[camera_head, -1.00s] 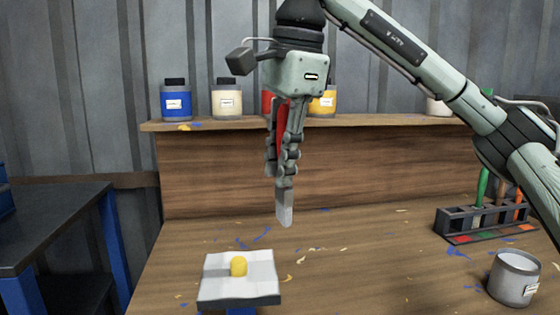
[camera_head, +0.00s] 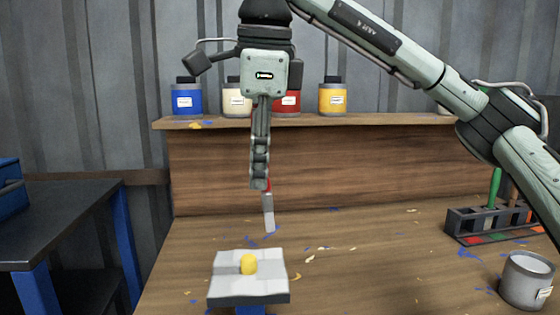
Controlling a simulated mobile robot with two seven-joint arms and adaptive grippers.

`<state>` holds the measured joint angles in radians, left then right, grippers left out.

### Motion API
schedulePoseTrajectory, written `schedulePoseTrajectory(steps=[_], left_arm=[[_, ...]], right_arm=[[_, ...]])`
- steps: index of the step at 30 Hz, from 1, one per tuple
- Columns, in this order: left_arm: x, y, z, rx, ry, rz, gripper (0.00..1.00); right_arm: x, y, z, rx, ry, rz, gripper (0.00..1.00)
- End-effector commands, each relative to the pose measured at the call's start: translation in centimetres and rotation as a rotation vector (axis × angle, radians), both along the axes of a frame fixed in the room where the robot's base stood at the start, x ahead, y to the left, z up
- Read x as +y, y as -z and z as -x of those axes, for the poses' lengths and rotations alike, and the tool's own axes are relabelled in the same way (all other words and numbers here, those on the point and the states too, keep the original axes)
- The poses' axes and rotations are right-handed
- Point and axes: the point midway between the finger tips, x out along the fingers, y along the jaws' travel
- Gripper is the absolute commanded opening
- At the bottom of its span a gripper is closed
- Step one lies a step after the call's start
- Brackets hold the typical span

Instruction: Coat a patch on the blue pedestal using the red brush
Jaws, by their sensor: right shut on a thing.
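My right gripper (camera_head: 259,183) points down above the wooden bench and is shut on the red brush (camera_head: 268,213). Its fingers hide most of the red handle; the pale grey tip hangs down and is tilted slightly. The brush tip appears just above the pedestal's far edge in the picture, with a gap between; its depth is hard to judge. The blue pedestal (camera_head: 250,310) shows only a little blue at the lower edge, under a white and grey top plate (camera_head: 230,287). A yellow lump (camera_head: 249,264) sits on that plate. My left gripper is out of view.
A rack (camera_head: 478,222) with a green-handled tool (camera_head: 495,188) stands at right, near a grey pot (camera_head: 525,280). Several paint jars, including a blue one (camera_head: 187,98), line the back shelf (camera_head: 350,121). A dark table (camera_head: 60,225) stands at left.

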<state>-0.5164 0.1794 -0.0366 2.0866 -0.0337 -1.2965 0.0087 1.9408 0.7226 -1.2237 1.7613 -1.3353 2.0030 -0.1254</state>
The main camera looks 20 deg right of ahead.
Motion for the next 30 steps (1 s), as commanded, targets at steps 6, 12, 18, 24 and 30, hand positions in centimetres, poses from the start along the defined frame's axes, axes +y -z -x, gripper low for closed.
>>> schedulePoseTrajectory(steps=[6,12,18,24,30], left_arm=[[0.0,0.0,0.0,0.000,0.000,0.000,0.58],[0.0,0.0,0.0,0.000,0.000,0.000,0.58],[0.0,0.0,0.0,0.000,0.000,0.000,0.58],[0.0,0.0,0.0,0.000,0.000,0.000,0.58],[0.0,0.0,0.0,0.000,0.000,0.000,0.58]], right_arm=[[2.7,0.1,-0.5,0.000,-0.001,0.000,0.00],[5.0,0.2,-0.9,0.000,-0.002,0.000,0.00],[7.0,0.3,-1.3,-0.001,-0.001,0.001,0.00],[7.5,0.3,-1.4,-0.001,0.001,0.000,0.00],[7.4,0.3,-1.3,0.000,0.001,0.000,0.00]])
